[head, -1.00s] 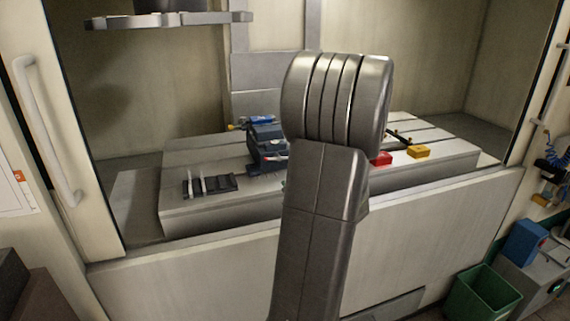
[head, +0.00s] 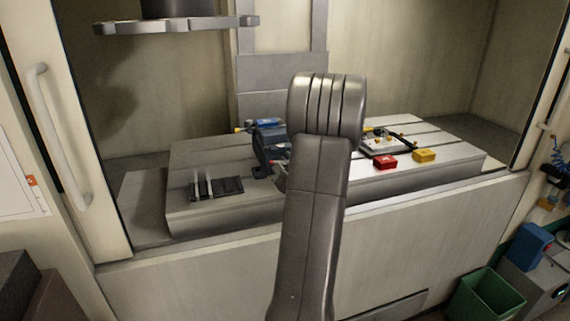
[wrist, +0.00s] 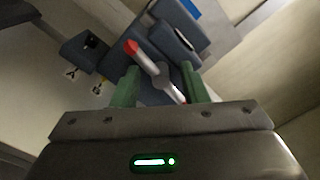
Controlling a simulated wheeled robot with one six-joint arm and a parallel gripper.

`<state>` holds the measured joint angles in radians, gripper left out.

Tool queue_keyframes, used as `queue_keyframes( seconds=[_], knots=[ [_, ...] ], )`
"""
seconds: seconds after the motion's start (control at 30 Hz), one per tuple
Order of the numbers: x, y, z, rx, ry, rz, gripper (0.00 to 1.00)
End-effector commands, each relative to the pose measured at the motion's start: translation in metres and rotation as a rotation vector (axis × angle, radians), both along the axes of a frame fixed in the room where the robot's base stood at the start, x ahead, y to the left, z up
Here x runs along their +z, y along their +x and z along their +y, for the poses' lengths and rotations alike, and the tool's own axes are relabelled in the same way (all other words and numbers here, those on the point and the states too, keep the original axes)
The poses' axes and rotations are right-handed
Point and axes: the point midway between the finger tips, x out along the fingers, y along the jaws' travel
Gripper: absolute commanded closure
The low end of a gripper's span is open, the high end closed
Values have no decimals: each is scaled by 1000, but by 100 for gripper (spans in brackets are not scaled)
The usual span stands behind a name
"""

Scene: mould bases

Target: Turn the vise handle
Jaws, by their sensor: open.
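The blue-grey vise (head: 268,150) stands on the machine table, just left of my raised arm in the head view. In the wrist view the vise body (wrist: 178,28) fills the upper middle. Its handle (wrist: 153,66) is a silver bar with a red tip, running diagonally from upper left to lower right through a round hub. My gripper (wrist: 160,82) has green fingers, open, one on each side of the handle. The bar shows between the fingers; whether either finger touches it I cannot tell. In the head view my gripper is mostly hidden behind my arm.
The grey slotted table (head: 200,222) carries a dark rack (head: 215,188) at left. A red block (head: 385,162), a yellow block (head: 424,156) and a pale plate (head: 385,143) with yellow parts lie at right. A round tool holder (head: 175,24) hangs at upper left.

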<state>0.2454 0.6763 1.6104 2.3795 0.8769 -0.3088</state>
Motion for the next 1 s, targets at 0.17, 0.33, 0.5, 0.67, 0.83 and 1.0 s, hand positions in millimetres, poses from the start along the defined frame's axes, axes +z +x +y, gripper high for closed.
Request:
queue_keyframes(
  seconds=[0.17, 0.33, 0.5, 0.67, 0.83, 1.0],
  knots=[
    [0, 0, 0, 0, 0, 0, 85],
    [0, 0, 0, 0, 0, 0, 100],
    [-1, 0, 0, 0, 5, 2, 100],
    [-2, -1, 0, 0, 64, 21, 100],
    [-1, -1, 0, 1, 112, 37, 100],
    [-1, -1, 0, 0, 116, 39, 100]
  ],
)
